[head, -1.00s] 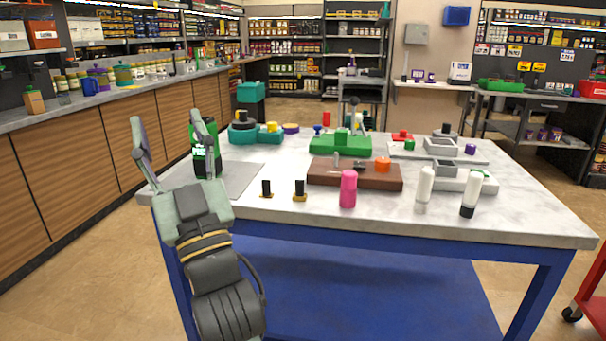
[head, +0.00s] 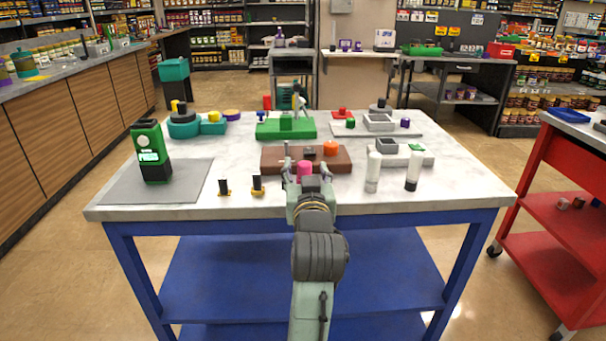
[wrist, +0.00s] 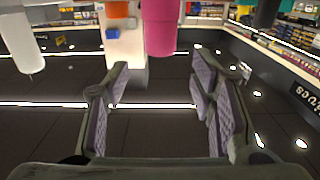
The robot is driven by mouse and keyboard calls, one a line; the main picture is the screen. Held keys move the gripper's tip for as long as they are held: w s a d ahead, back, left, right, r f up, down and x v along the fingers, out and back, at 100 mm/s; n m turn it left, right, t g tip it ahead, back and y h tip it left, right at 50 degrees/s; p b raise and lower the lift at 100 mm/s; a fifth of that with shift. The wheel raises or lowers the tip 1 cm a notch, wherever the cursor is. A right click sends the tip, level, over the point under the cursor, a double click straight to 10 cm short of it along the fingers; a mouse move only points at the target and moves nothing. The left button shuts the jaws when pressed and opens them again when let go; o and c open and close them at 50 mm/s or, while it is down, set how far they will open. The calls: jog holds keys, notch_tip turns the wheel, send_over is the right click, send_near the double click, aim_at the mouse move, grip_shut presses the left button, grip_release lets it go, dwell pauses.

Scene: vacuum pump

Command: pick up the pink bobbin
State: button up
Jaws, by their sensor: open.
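The pink bobbin (head: 304,168) stands near the front edge of the white marble-topped table, in front of the brown block. In the head view my gripper (head: 308,176) is in front of it and partly hides its lower part. In the wrist view, which appears upside down, the pink bobbin (wrist: 160,25) is at the top centre, just beyond the gap between my fingers. My gripper (wrist: 161,72) is open, its two padded fingers spread apart with nothing between them.
Two white bottles (head: 373,172) stand to the right of the bobbin. Two small black pieces with gold bases (head: 258,186) stand to the left. The brown block (head: 275,158) with an orange knob is behind. A green-and-black device (head: 151,153) stands on a grey mat (head: 190,183).

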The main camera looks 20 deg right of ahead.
aim_at(305, 167)
jog(key=p+x, duration=0.1)
jog(key=x, duration=0.1)
jog(key=f+x, duration=0.1)
jog(key=x, duration=0.2)
jog(key=shift+w+p, duration=0.15)
jog(key=shift+p, duration=0.25)
jog(key=c, duration=1.2)
